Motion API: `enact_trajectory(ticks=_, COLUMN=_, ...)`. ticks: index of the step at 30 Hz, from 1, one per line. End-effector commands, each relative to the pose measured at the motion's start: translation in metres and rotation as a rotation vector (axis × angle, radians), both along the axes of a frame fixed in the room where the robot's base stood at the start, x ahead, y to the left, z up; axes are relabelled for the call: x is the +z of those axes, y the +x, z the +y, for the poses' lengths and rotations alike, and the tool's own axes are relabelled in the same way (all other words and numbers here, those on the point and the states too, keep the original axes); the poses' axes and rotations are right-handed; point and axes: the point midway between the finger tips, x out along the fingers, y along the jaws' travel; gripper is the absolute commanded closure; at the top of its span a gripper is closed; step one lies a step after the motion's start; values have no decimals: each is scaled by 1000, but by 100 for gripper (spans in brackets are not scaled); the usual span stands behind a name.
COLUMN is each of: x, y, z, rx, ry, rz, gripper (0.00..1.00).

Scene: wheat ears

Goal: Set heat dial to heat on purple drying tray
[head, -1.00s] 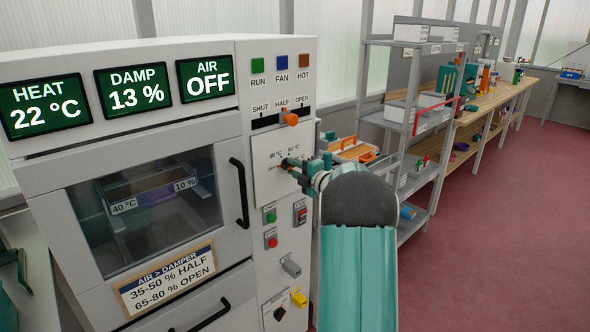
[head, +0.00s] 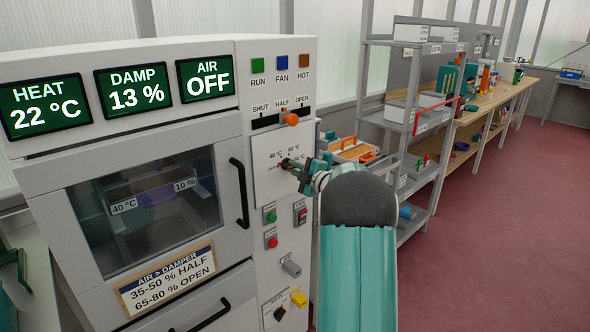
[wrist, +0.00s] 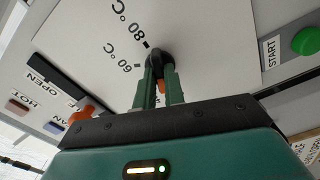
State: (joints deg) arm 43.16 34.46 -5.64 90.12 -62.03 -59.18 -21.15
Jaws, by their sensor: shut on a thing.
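The heat dial (wrist: 160,55) is a dark knob on a pale panel of the drying cabinet, largely covered by my fingers. My gripper (wrist: 160,78) is shut on it; it also shows in the head view (head: 290,164). Marks for 60 °C and 80 °C show beside the dial in the wrist view; 40 °C and 60 °C show in the head view. I cannot tell which mark the dial points to. A purplish tray (head: 152,201) with 40 °C and 10 % labels sits behind the cabinet window. The heat display (head: 45,106) reads 22 °C.
An orange damper slider (head: 291,119) is above the dial, at HALF. A green button (head: 271,216), a red button (head: 272,241) and a fan switch (head: 301,213) are below. The door handle (head: 239,193) stands out left of the dial. Shelves (head: 400,110) stand to the right.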

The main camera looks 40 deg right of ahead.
Motion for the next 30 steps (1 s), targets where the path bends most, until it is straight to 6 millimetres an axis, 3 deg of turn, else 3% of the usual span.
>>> enact_trajectory(ticks=18, x=0, y=0, z=0, rx=0, ry=539, rz=15, gripper=100)
enact_trajectory(ticks=30, x=0, y=0, z=0, rx=0, ry=688, rz=19, gripper=100)
